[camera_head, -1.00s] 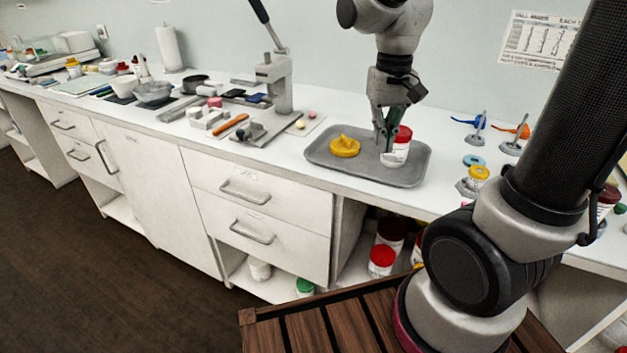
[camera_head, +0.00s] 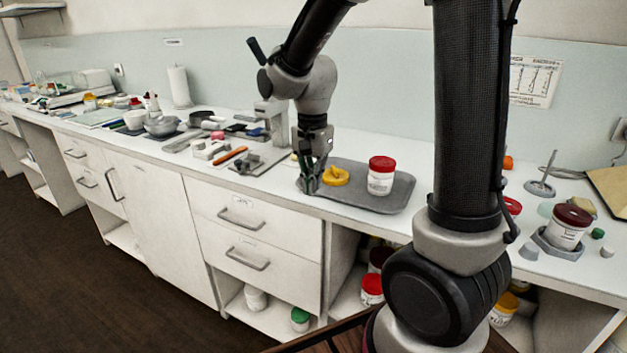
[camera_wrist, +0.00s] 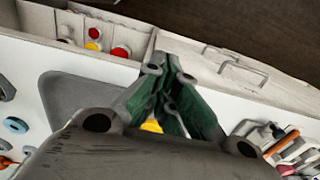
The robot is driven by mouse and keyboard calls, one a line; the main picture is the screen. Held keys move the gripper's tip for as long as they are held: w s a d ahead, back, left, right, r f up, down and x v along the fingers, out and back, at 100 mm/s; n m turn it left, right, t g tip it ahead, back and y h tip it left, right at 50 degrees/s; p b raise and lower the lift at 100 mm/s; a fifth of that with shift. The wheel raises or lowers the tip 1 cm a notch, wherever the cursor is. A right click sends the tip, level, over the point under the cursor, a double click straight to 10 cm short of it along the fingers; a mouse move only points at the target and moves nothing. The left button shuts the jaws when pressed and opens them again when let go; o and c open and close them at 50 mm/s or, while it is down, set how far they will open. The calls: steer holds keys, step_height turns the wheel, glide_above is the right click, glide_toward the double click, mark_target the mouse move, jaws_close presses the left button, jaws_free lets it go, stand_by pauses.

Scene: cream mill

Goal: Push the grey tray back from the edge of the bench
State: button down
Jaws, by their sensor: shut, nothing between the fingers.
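The grey tray (camera_head: 402,196) lies flat on the white bench, with a narrow white strip between its front rim and the bench edge. A yellow object (camera_head: 335,177) lies on its left part, and a white jar with a red lid (camera_head: 381,178) stands upright near its middle. My gripper (camera_head: 309,190) is shut and empty, pointing down at the tray's left front end. I cannot tell whether the fingers touch the rim. In the wrist view the tray (camera_wrist: 72,98) is left of my fingers (camera_wrist: 168,66); the yellow object (camera_wrist: 151,126) is mostly hidden behind my gripper.
A press stand (camera_head: 273,122), an orange-handled tool (camera_head: 230,154) and small parts crowd the bench to the left. A jar on a holder (camera_head: 566,228) and a rod stand (camera_head: 541,182) are to the right. Bare bench lies behind the tray.

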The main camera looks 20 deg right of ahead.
mark_target(339, 180)
step_height(339, 180, down, 7)
steer(key=shift+s+f, duration=0.1)
steer(key=shift+f, duration=0.1)
steer(key=shift+w+d+r, duration=0.15)
steer(key=shift+w+d, duration=0.8)
steer(key=shift+d, duration=0.2)
steer(key=shift+w+d, duration=0.35)
steer(key=shift+d, duration=0.1)
steer(key=w+d, duration=0.2)
steer(key=d, duration=0.1)
steer(key=w+d, duration=0.5)
steer(key=d, duration=0.1)
steer(key=shift+w+d, duration=0.35)
steer(key=shift+d, duration=0.05)
steer(key=shift+s, duration=0.1)
